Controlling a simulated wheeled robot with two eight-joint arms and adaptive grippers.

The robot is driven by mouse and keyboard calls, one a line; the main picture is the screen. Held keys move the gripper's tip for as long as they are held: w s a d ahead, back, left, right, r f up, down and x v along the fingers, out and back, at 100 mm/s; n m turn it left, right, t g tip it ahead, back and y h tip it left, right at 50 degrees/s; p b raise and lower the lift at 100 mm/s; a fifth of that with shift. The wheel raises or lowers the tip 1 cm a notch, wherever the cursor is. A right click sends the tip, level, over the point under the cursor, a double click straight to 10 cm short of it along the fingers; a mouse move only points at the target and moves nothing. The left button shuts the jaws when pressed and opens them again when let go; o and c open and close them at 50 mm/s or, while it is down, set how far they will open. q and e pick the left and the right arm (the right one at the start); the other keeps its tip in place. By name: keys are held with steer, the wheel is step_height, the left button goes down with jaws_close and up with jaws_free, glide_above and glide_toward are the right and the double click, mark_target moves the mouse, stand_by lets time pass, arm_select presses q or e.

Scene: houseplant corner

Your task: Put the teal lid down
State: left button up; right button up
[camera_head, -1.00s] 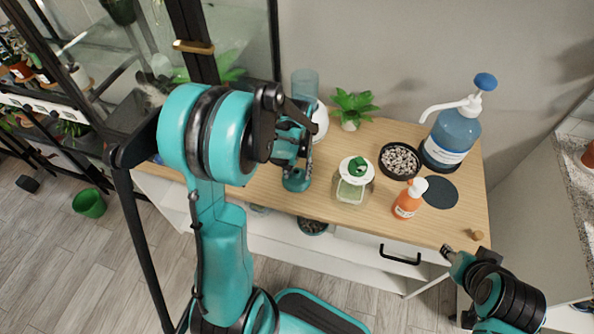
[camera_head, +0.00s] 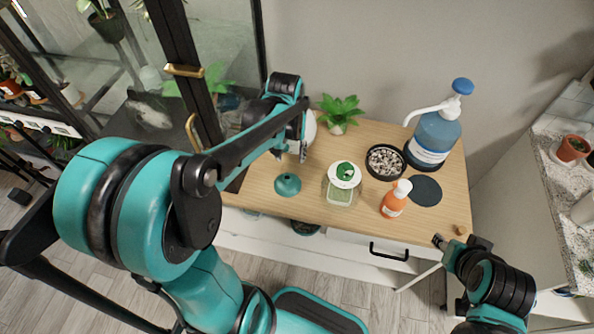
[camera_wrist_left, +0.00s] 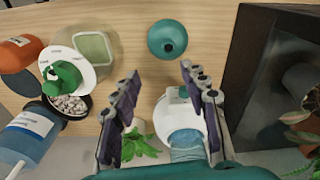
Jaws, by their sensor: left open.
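The teal lid (camera_head: 288,184) is a small round dome with a dark centre. It lies on the wooden table top, left of the square jar. In the left wrist view the teal lid (camera_wrist_left: 167,39) lies on bare wood, beyond my fingertips and apart from them. My left gripper (camera_head: 300,149) is open and empty above the table, behind the lid. Its two fingers are spread in the left wrist view (camera_wrist_left: 160,78), with nothing between them at the tips. My right gripper (camera_head: 440,241) is at the table's front right corner; whether its jaws are open is unclear.
A square glass jar (camera_head: 341,193) with a white and green top stands right of the lid. Nearby are an orange bottle (camera_head: 396,199), a pebble bowl (camera_head: 386,162), a dark round mat (camera_head: 425,190), a blue pump bottle (camera_head: 434,134) and a plant (camera_head: 340,111). A glass cabinet stands left.

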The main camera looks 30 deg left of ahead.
arm_select(q)
steer(key=s+d+r+m+t, duration=0.4)
steer(key=s+d+r+t, duration=0.1)
steer(key=s+d, duration=0.3)
steer(key=shift+s+d+r+m+t, duration=0.35)
steer(key=shift+s+t, duration=0.25)
steer(key=shift+s, duration=0.3)
